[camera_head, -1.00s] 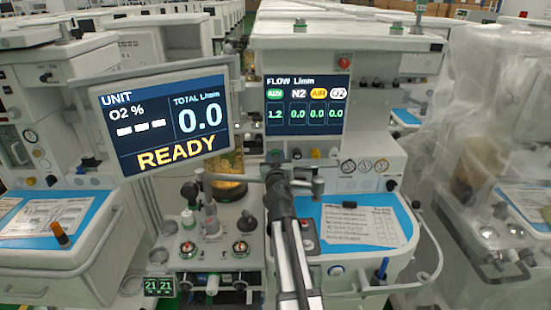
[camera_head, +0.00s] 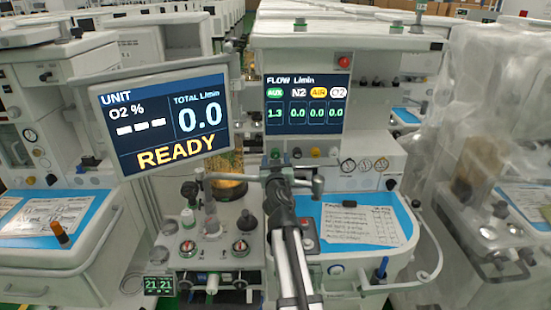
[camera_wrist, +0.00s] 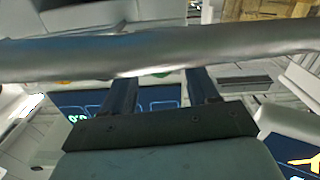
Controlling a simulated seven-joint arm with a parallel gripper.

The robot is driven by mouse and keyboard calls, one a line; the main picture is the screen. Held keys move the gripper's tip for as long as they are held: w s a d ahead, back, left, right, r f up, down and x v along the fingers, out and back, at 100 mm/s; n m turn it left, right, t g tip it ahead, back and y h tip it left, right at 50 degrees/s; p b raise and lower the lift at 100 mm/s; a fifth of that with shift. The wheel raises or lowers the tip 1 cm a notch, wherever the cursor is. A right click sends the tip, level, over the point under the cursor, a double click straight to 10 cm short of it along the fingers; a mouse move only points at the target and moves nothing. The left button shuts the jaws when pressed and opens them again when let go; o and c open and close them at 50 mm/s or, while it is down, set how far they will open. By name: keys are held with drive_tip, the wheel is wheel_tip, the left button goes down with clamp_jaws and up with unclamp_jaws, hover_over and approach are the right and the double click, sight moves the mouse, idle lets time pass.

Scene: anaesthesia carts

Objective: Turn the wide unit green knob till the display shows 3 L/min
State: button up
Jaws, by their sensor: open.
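The wide unit's flow display (camera_head: 305,103) reads 1.3 under the green AUX label and 0.0 under N2, AIR and O2. The green knob (camera_head: 275,154) shows just below the left end of that display, above my arm. My gripper (camera_wrist: 161,92) is open, with two dark fingers apart in the wrist view. A bit of green (camera_wrist: 158,74) shows between the fingers, mostly covered by a grey bar (camera_wrist: 160,52) that crosses in front. The fingertips are hidden behind this bar, so I cannot tell if they touch the knob.
Black, orange (camera_head: 315,153) and white knobs sit in a row to the right of the green one. A tilted monitor (camera_head: 165,122) reading READY and total 0.0 L/min stands to the left. A blue worktop with a paper (camera_head: 360,226) lies below right.

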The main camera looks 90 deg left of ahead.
sight(275, 156)
drive_tip(key=d, duration=1.1)
drive_tip(key=a+m, duration=0.1)
drive_tip(key=a, duration=0.3)
drive_tip(key=a+m, duration=0.1)
drive_tip(key=a, duration=0.4)
drive_tip(key=a+m, duration=0.1)
drive_tip(key=a, duration=0.4)
drive_tip(key=shift+a+r+m, duration=0.1)
drive_tip(key=shift+a+m, duration=0.05)
drive_tip(key=shift+m, duration=0.15)
drive_tip(key=shift+c, duration=0.2)
